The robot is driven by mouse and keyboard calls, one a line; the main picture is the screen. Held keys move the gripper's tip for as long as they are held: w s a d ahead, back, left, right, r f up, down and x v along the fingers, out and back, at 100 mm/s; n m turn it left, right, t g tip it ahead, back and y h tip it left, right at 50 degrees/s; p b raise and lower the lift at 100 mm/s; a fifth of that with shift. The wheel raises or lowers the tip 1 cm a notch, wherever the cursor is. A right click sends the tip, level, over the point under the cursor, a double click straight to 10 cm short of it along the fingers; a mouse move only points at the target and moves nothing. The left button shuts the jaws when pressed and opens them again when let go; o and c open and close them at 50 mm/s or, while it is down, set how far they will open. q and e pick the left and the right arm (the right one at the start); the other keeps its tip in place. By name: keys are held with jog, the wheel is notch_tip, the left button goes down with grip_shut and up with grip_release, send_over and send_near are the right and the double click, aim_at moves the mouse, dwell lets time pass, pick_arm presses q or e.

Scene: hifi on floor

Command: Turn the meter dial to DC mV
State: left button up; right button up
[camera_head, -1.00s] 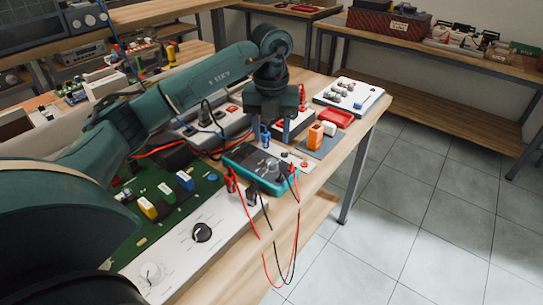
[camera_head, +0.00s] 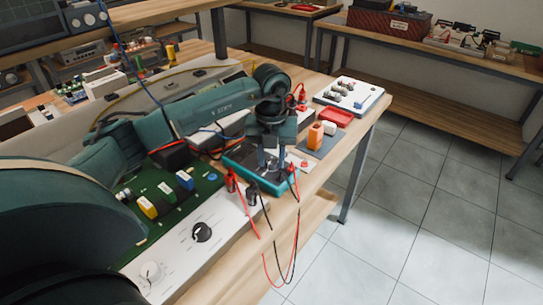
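The meter (camera_head: 240,157) has a teal case and lies on the bench among the cables and test boards. My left gripper (camera_head: 272,165) points down over the meter, with its fingertips at the meter's face. A narrow gap shows between the fingers. The dial is hidden by the fingers, so I cannot tell its setting or whether they touch it. My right gripper is not in view.
Red and black plugs (camera_head: 250,192) with leads stand at the meter's front edge; the leads hang over the bench edge. A green board (camera_head: 168,195) and a white panel with a black knob (camera_head: 202,232) are nearer. An orange block (camera_head: 315,136) stands behind right.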

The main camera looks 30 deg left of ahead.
pick_arm(q)
jog(key=c, duration=0.6)
jog(key=m+b, duration=0.1)
jog(key=m, duration=0.5)
jog(key=shift+m, duration=0.3)
jog(key=m+b, duration=0.1)
jog(key=m, duration=1)
jog(key=shift+b, duration=0.4)
jog(key=shift+r, duration=0.1)
jog(key=o, duration=1)
